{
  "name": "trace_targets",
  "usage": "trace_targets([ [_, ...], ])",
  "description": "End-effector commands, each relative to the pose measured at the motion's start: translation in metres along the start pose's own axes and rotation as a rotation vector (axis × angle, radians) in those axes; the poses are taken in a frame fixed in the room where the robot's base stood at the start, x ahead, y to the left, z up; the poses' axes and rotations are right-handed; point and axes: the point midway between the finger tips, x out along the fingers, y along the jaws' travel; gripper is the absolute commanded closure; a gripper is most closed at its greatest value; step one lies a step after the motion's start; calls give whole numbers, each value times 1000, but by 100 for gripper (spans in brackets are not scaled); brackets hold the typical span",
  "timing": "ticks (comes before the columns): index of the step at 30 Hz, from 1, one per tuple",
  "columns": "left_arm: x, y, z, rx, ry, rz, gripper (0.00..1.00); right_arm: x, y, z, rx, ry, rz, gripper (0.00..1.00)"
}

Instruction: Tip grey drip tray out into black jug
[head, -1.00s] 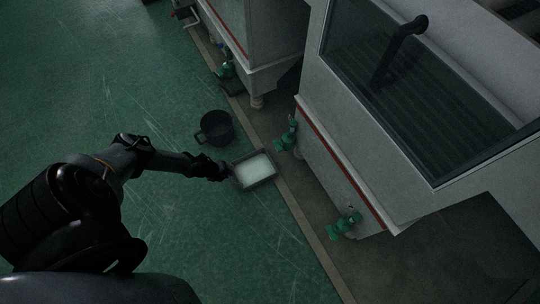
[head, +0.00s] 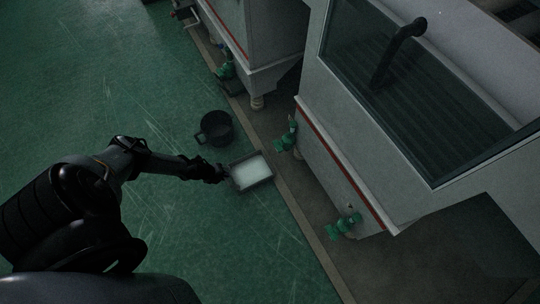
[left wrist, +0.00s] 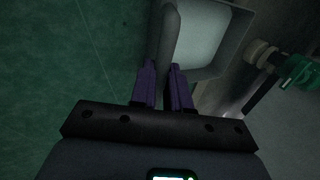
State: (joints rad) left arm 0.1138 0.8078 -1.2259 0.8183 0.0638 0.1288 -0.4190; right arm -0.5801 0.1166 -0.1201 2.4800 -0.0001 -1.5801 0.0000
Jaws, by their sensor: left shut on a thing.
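The grey drip tray (head: 254,184) is at the floor's kerb edge in the head view, with pale liquid in it. It looks about level. My left gripper (head: 225,173) is shut on the tray's near left side. In the left wrist view the purple fingers of my left gripper (left wrist: 162,88) close on the tray's grey edge or handle, and the tray (left wrist: 232,62) extends up and right. The black jug (head: 215,128), with a handle on its left, stands upright on the green floor just behind the tray, apart from it. My right gripper is not in view.
A large pale machine (head: 335,165) with a red stripe and green valves (head: 286,137) stands right of the tray. Another machine (head: 262,50) stands behind. A kerb strip (head: 290,203) runs along the floor edge. The green floor at left is clear.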

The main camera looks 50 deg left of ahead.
Motion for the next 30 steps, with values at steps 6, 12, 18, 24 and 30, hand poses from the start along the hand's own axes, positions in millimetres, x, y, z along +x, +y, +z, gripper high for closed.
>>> trace_targets([
  [6, -6, 10, 0, 0, 0, 1, 100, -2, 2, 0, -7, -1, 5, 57],
  [12, -10, 18, 0, 0, 0, 1, 100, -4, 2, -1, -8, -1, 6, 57],
  [18, -11, 22, 0, 0, 0, 1, 100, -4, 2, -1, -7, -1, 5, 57],
  [24, -11, 22, 0, 0, 0, 1, 82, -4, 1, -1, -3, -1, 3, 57],
  [30, -11, 21, 0, 0, 0, 0, 54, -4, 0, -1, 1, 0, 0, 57],
])
